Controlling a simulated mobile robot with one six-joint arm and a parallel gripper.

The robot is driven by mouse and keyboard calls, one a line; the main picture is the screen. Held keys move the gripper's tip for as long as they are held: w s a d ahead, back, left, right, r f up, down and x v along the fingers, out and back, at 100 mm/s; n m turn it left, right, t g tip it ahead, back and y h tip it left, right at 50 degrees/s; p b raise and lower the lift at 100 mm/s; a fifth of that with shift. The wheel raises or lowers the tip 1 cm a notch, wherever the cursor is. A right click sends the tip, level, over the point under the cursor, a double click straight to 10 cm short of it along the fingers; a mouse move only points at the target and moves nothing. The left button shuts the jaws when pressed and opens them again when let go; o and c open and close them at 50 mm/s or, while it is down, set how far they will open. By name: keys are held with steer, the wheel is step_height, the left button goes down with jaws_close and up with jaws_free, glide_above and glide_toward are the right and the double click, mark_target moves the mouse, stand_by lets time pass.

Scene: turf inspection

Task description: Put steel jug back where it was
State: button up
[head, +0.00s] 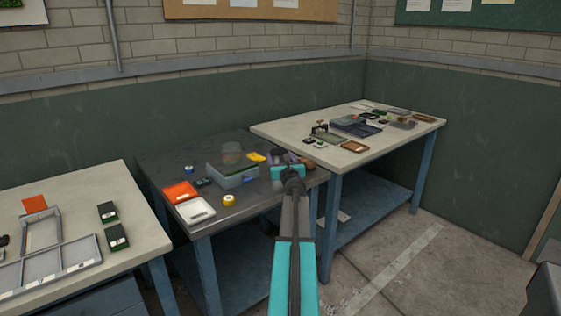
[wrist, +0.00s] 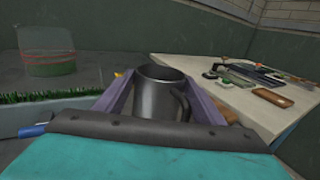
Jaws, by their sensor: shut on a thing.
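The steel jug (wrist: 160,93) is a dark grey metal vessel with a handle on its right side. It stands between the two fingers of my gripper (wrist: 162,100) in the wrist view, and the gripper is shut on it. The jug looks roughly upright, with its open rim on top. In the head view my gripper (head: 287,160) is over the right end of the dark middle table (head: 240,207). There my arm mostly hides the jug. I cannot tell whether its base touches the table.
An orange tray (head: 180,192), a white tray (head: 195,211) and a yellow tape roll (head: 229,200) lie nearer the front. The cluttered pale table (head: 390,143) adjoins at right.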

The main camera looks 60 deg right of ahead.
stand_by(0.3)
steer(key=o, duration=1.5)
steer(key=shift+v, duration=6.05)
steer(key=shift+w+r, duration=0.1)
